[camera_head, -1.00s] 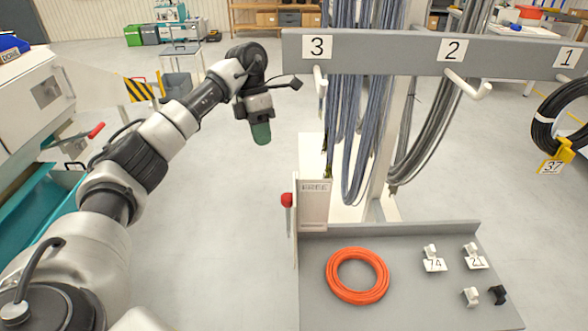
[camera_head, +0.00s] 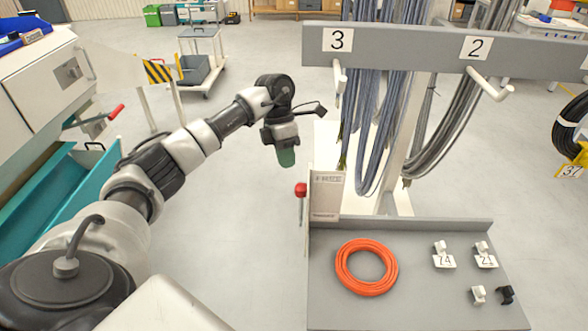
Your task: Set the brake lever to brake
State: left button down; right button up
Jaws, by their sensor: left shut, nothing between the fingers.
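The brake lever has a red ball knob (camera_head: 300,189) at its top and stands at the left side of a pale label plate (camera_head: 326,196). The plate has small print near its top and bottom, too small to read surely. The lever's lower part shows as a thin upright rod below the knob. My left gripper (camera_head: 287,158) hangs fingers down, shut and empty, just above and slightly left of the knob in the picture. A gap shows between them. My right gripper is out of view.
A grey bench (camera_head: 320,300) holds an orange cable coil (camera_head: 366,267) and several small tags and clips. Above is a grey rail (camera_head: 400,46) with numbered pegs and hanging cables. A machine with another red-ended handle (camera_head: 115,111) stands left. Floor left of the bench is clear.

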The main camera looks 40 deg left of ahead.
pick_arm(q)
jog(key=d, duration=0.1)
jog(key=s+d+f+p, duration=0.1)
jog(key=s+d+p, duration=0.1)
jog(key=d, duration=0.1)
jog(key=shift+s+f, duration=0.15)
jog(key=shift+f, duration=0.15)
jog(key=shift+a, duration=0.1)
